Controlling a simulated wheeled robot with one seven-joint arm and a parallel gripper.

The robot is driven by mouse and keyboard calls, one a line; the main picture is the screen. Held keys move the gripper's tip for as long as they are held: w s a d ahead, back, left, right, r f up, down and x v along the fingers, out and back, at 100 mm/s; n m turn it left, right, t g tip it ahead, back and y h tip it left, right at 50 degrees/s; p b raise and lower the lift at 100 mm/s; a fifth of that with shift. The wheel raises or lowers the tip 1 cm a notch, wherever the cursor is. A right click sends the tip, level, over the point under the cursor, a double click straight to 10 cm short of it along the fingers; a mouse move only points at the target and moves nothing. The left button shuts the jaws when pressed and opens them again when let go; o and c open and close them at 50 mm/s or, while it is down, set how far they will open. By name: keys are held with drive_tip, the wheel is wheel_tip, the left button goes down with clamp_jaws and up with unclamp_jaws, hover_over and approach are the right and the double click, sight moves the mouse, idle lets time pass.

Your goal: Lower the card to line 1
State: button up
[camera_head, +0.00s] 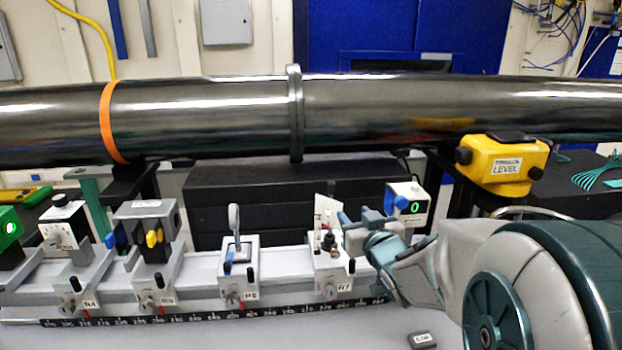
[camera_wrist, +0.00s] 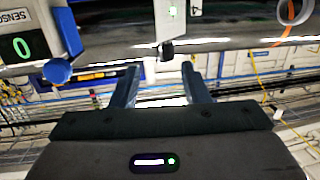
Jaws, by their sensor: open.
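The white card (camera_head: 324,214) stands upright on the R7 carrier (camera_head: 329,262) on the rail. Small dark marks show on it, too small to read. My gripper (camera_head: 345,226) is at the right of the card, reaching in from the right. In the wrist view a pale upright piece, apparently the card (camera_wrist: 170,14), and a dark knob (camera_wrist: 167,49) lie beyond my open fingers (camera_wrist: 160,78). The knob is roughly in line with the gap, and nothing is visibly held. Contact cannot be told.
The sensor box (camera_head: 405,203) with a blue knob reads 0 behind my gripper; it shows in the wrist view (camera_wrist: 22,46). Carriers R6 (camera_head: 238,268) and R5 (camera_head: 160,275) stand left. A dark beam pipe (camera_head: 220,115) crosses behind. A yellow level (camera_head: 502,165) is at right.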

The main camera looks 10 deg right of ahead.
sight(333, 188)
drive_tip(key=shift+n+t+y, duration=0.3)
drive_tip(key=shift+t+y, duration=0.1)
drive_tip(key=shift+y, duration=0.3)
drive_tip(key=w+a+p, duration=0.1)
drive_tip(key=w, duration=0.3)
drive_tip(key=w+a+p, duration=0.1)
drive_tip(key=w, duration=0.4)
drive_tip(key=w+a+r, duration=0.1)
drive_tip(key=w, duration=0.4)
drive_tip(key=shift+w+a+r+p, duration=0.1)
drive_tip(key=shift+p, duration=0.3)
clamp_jaws()
